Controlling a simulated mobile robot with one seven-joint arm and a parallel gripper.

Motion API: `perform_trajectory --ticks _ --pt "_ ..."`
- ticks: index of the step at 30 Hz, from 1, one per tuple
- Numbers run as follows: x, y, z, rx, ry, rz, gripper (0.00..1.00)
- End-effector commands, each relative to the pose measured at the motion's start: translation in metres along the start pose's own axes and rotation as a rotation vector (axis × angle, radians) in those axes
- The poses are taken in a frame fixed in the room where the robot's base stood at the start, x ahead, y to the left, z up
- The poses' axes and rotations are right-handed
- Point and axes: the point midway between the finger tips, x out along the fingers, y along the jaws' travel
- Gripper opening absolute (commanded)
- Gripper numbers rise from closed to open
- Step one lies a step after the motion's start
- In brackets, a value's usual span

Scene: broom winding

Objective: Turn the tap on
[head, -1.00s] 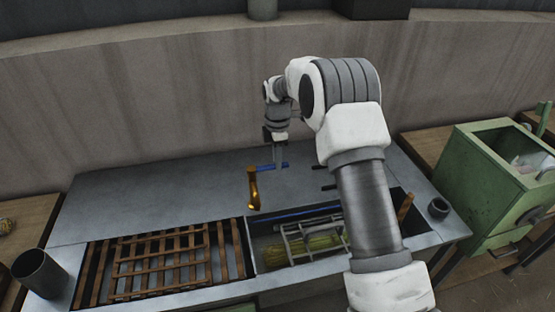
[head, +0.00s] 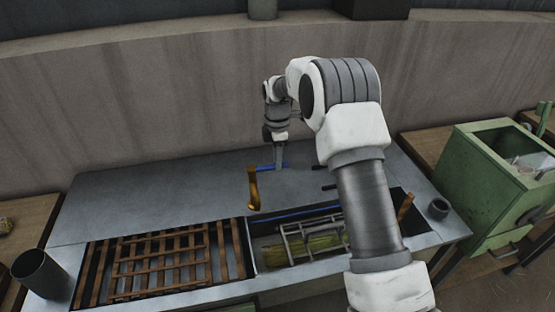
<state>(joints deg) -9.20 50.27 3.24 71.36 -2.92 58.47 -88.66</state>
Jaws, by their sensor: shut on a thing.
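The brass tap (head: 254,192) stands upright on the grey metal counter, behind the sink basin. A blue handle (head: 264,168) lies just behind and to the right of the tap. My gripper (head: 279,166) points down from the end of my arm, with its fingertips at the right part of the blue handle. It is shut on the handle; the fingers are small here and hide part of it. I cannot make out any water stream from the spout.
The basin (head: 252,251) holds a metal rack (head: 312,238) over yellow-green bristles. A wooden slatted grate (head: 170,258) lies to the left, with a metal cylinder (head: 40,272) beyond. A green machine (head: 490,185) stands right. The counter's left rear is clear.

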Motion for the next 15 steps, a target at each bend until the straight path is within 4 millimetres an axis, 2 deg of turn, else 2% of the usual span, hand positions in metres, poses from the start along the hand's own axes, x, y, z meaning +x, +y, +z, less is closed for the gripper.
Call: perform_trajectory --ticks 15 --pt "-0.0008 -0.0054 0.0001 0.073 0.0 0.003 0.0"
